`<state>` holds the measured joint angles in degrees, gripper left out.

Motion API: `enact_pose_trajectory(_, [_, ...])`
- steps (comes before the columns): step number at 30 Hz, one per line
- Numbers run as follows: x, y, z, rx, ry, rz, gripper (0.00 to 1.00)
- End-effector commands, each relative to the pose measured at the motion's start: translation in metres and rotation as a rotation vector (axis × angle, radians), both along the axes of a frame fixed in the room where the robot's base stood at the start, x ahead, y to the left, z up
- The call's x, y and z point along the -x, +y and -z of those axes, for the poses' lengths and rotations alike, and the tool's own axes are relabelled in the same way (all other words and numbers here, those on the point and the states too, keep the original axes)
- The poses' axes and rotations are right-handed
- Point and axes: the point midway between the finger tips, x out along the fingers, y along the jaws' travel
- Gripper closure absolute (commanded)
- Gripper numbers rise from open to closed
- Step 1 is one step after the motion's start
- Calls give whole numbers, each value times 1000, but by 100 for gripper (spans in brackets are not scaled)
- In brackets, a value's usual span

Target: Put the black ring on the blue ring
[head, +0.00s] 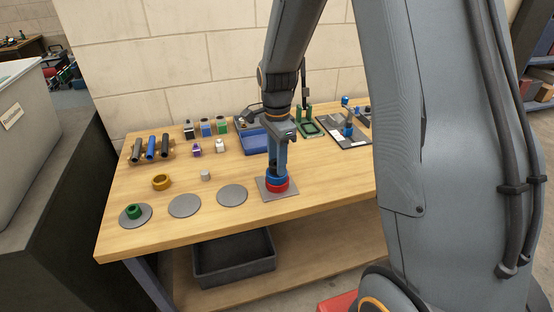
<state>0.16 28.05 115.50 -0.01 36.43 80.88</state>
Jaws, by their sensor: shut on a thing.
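A stack stands on a grey square plate (290,194) near the table's front edge. The red ring (278,188) is at the bottom and the blue ring (277,179) is on top of it. My gripper (277,169) points down right over this stack. It is shut on a small dark thing (273,171), which looks like the black ring, at the top of the blue ring. The fingers hide much of it, and I cannot tell whether it touches the blue ring.
Grey discs (232,195) lie to the left, one with a green ring (134,211). A yellow ring (161,182) and a small grey piece (205,175) lie behind them. Dark and blue tubes (151,148), small blocks (206,129) and a blue bin (252,142) stand farther back.

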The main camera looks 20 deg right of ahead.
Motion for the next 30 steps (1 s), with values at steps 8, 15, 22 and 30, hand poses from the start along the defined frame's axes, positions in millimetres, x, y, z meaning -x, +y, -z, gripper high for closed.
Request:
enact_pose_trajectory(8, [0,0,4,0,0,0,88])
enact_pose_trajectory(15, [0,0,4,0,0,0,45])
enact_pose_trajectory(22, [0,0,1,0,0,0,45])
enact_pose_trajectory(30, [-2,0,-33,0,-6,0,45])
